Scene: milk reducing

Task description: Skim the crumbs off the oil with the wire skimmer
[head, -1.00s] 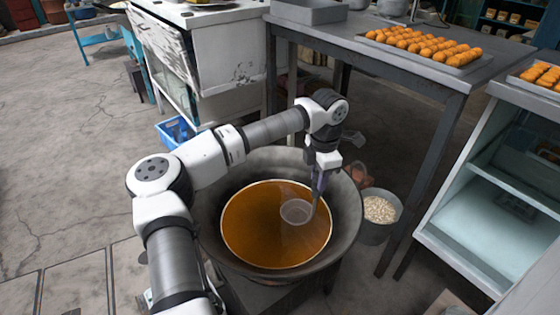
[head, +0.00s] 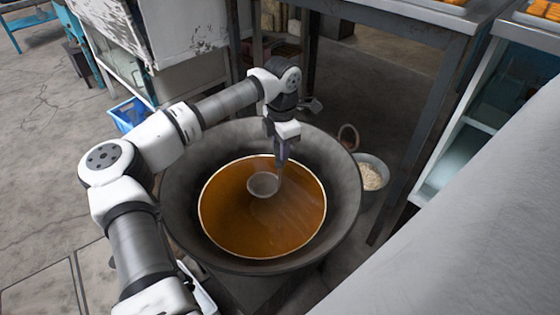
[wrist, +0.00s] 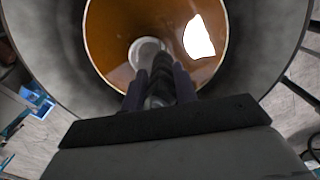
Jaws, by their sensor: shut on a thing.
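A wide dark wok (head: 335,205) holds a round pool of amber oil (head: 265,225). The wire skimmer (head: 262,184) has a small round pale head, which lies at the oil in the far middle part of the pool. My gripper (head: 282,155) points down over the far side of the oil and is shut on the skimmer's handle. The wrist view shows the skimmer head (wrist: 148,50) beyond the fingers (wrist: 160,85), against the oil (wrist: 115,35). I cannot make out separate crumbs on the oil. Whether the head is under the surface is hard to tell.
A metal pot (head: 373,172) with pale contents stands on the floor right of the wok. A dark metal table (head: 440,85) stands behind it. A blue crate (head: 127,115) lies at the far left. A large grey surface (head: 470,230) fills the lower right.

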